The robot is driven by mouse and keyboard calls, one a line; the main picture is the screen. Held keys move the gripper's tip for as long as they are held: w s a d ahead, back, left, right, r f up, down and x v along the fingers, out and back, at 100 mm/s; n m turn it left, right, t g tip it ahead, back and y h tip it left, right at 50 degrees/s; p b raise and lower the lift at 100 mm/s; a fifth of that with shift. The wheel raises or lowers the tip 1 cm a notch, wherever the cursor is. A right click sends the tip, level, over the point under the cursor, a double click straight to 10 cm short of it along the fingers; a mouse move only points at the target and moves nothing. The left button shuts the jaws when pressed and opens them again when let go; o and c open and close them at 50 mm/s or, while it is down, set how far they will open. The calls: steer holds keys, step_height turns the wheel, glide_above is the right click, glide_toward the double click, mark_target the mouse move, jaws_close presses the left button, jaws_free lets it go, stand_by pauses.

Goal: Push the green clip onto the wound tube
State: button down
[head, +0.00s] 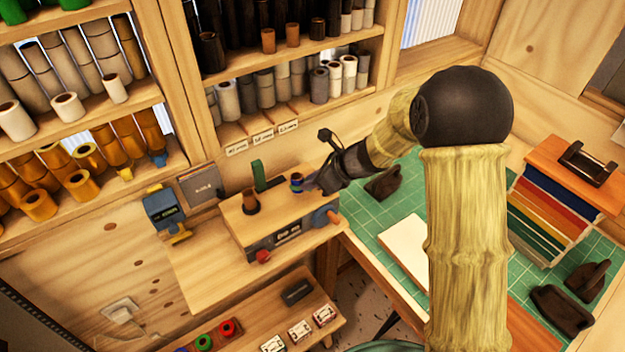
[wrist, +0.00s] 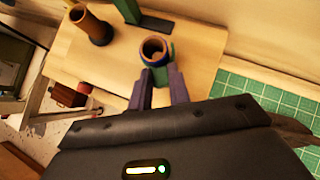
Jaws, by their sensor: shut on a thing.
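The wound tube (wrist: 153,46) stands upright on the wooden winder (wrist: 205,52), its brown open end facing up and blue wrapping on its side. In the head view the tube (head: 297,178) is a small dark blue shape just left of my gripper (head: 313,185). In the wrist view my gripper (wrist: 161,88) has its two purple-grey fingers right at the tube's near side.
A brown tube (head: 250,201) and a green upright bracket (head: 259,174) stand on the winder, left of the wound tube. A blue device (head: 164,212) is farther left. A green cutting mat (head: 375,215) lies to the right. Shelves of rolls fill the back wall.

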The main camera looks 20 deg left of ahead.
steer(key=c, duration=1.2)
jaws_free()
steer(key=shift+c, duration=0.2)
steer(key=b+v, duration=0.3)
steer(key=v, duration=1.4)
steer(key=shift+d, duration=0.2)
steer(key=shift+r, duration=0.1)
